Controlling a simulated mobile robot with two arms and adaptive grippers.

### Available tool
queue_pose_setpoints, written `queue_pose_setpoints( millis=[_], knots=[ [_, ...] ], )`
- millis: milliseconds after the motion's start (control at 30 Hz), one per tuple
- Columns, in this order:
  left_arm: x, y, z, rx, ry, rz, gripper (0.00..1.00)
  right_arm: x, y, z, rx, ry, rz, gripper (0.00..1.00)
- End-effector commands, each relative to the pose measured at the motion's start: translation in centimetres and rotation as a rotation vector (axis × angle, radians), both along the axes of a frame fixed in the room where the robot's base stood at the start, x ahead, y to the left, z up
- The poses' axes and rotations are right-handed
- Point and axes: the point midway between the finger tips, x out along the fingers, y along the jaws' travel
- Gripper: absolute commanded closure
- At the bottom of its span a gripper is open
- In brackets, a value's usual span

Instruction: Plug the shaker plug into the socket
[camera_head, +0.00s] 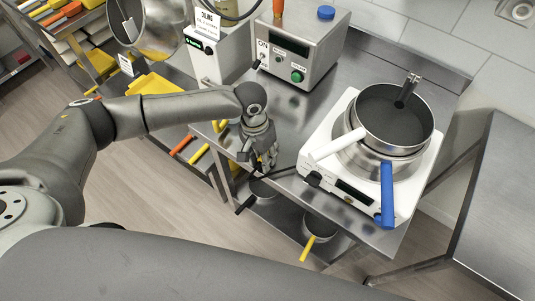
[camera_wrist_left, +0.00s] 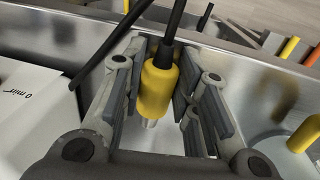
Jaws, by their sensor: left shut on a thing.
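My left gripper (camera_head: 263,163) is over the front edge of the steel table, just left of the white hot plate, pointing down. In the left wrist view it is shut on a yellow plug (camera_wrist_left: 157,84), which I take to be the shaker plug. A black cable (camera_wrist_left: 176,22) runs from one end of the plug, and a silver tip (camera_wrist_left: 150,122) shows at the other. In the head view the plug is hidden by the fingers. I cannot make out the socket in either view. My right gripper is not in view.
The white hot plate (camera_head: 322,182) carries stacked pans (camera_head: 392,118) with white and blue handles. A steel control box (camera_head: 303,48) with a green button stands behind. More pans (camera_head: 319,227) sit on the lower shelf. Bare steel tabletop (camera_head: 330,88) lies between box and hot plate.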

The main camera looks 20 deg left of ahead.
Motion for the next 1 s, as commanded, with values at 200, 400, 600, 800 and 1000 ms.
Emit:
queue_pose_setpoints(
  millis=[200,400,600,800,1000],
  knots=[
    [0.0,0.0,0.0,0.000,-0.001,0.000,0.96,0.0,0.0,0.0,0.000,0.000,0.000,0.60],
    [0.1,0.0,0.5,-0.002,-0.002,0.001,0.96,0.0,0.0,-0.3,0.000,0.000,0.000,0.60],
    [0.2,0.0,3.0,-0.002,-0.006,-0.001,0.96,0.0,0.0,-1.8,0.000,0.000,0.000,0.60],
    [-3.2,-0.7,6.9,-0.003,-0.005,-0.005,0.96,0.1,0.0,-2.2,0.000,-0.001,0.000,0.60],
    [-7.5,-1.4,10.0,-0.001,-0.003,-0.006,0.96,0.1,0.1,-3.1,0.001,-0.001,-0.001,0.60]
  ],
)
